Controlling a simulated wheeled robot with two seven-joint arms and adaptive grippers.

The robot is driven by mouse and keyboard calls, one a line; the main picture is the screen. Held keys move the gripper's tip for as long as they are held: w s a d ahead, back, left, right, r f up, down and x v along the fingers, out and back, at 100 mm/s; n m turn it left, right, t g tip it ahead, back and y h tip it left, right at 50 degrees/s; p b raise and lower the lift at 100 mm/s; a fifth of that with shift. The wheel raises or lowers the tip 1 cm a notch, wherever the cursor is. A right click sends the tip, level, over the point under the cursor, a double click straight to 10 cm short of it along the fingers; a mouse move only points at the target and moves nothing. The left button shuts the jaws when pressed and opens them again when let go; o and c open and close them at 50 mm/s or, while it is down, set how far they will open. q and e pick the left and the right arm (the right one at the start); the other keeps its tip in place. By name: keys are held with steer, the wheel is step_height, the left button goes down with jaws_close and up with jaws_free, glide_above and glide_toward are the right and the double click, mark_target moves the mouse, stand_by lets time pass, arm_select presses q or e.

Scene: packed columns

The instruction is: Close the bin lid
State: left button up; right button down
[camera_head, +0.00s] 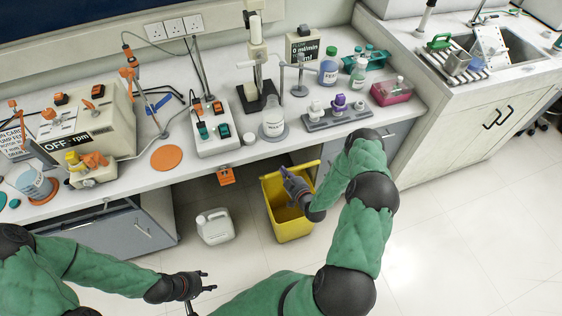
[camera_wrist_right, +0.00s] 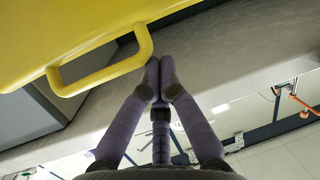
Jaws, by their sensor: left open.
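The yellow bin (camera_head: 292,228) stands on the floor in front of the counter, its inside visible from above. Its lid (camera_head: 305,171) appears to stand raised at the back. In the right wrist view a large yellow panel, seemingly the lid (camera_wrist_right: 50,30), fills the upper left, with a yellow loop handle (camera_wrist_right: 100,72). My right gripper (camera_head: 288,177) is over the bin, by the raised panel. Its fingertips (camera_wrist_right: 160,64) are together beside the handle's right end; whether they touch it is unclear. My left gripper (camera_head: 208,281) is open and empty, low and left of the bin.
A white jerrycan (camera_head: 215,226) stands on the floor left of the bin. A grey cabinet (camera_head: 118,235) is further left. Floor at the right is clear.

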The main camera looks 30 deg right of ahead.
steer(key=s+a+f+b, duration=0.1)
steer(key=s+f+b, duration=0.3)
steer(key=f, duration=0.5)
steer(key=s+a+f+b, duration=0.1)
steer(key=s+f+b, duration=0.3)
steer(key=f, duration=0.6)
steer(key=s+a+f+b, duration=0.1)
steer(key=s+f+b, duration=0.4)
steer(key=f, duration=0.5)
steer(key=s, duration=0.2)
steer(key=shift+s+a+f, duration=0.15)
steer(key=shift+s+a, duration=0.1)
steer(key=shift+s, duration=0.05)
